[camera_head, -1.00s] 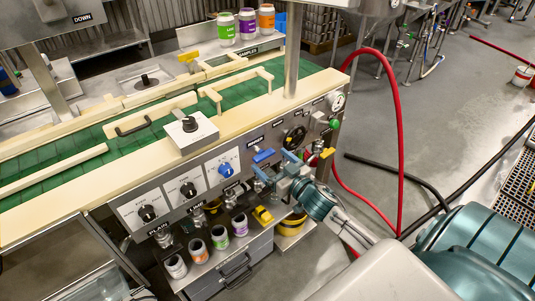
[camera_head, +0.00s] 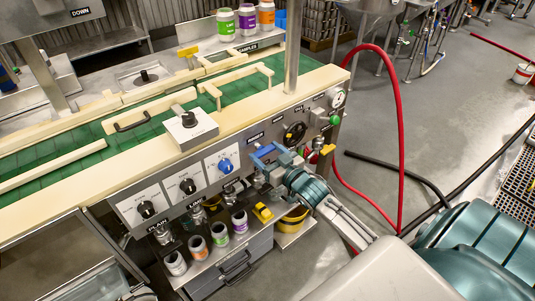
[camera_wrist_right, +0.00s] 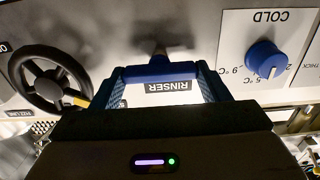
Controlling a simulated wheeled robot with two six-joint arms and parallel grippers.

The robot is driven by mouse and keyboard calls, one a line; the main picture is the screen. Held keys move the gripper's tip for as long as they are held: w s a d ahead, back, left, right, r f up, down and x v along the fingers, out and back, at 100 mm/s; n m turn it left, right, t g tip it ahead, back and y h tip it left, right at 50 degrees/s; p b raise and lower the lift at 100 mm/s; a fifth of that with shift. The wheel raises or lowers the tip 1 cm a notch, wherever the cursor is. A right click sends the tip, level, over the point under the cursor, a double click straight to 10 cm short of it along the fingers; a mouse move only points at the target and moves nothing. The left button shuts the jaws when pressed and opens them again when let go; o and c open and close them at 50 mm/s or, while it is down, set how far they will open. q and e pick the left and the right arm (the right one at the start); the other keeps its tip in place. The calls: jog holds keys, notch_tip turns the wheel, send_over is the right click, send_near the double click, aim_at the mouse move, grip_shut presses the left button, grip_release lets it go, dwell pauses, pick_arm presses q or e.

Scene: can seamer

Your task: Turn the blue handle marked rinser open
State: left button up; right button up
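The blue rinser handle (camera_wrist_right: 160,72) is a short bar lying crosswise on the grey front panel, above the RINSER label (camera_wrist_right: 168,86) in the right wrist view. My right gripper (camera_wrist_right: 164,86) is open, its two blue-grey fingers standing on either side of the handle, close to its ends. I cannot tell whether they touch it. In the head view my right gripper (camera_head: 272,158) is at the panel and partly covers the handle. My left gripper is not in view.
A blue COLD knob (camera_wrist_right: 265,59) and a black handwheel (camera_wrist_right: 50,78) flank the handle. Below the panel stand several labelled cans (camera_head: 220,235) and a yellow item (camera_head: 262,212). A red hose (camera_head: 400,130) loops at the right. A green conveyor (camera_head: 235,95) runs above.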

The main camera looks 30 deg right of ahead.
jog(key=c, duration=0.3)
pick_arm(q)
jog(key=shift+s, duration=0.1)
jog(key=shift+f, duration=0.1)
pick_arm(e)
jog(key=shift+n, duration=0.3)
jog(key=shift+n+b, duration=0.35)
jog(key=shift+n, duration=0.15)
jog(key=n+b, duration=0.1)
jog(key=n, duration=0.2)
jog(key=shift+a+f, duration=0.1)
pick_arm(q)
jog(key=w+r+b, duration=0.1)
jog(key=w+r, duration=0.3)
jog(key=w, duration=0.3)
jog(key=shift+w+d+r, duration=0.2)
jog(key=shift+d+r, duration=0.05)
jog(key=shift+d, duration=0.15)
pick_arm(e)
jog(key=shift+n, duration=2.2)
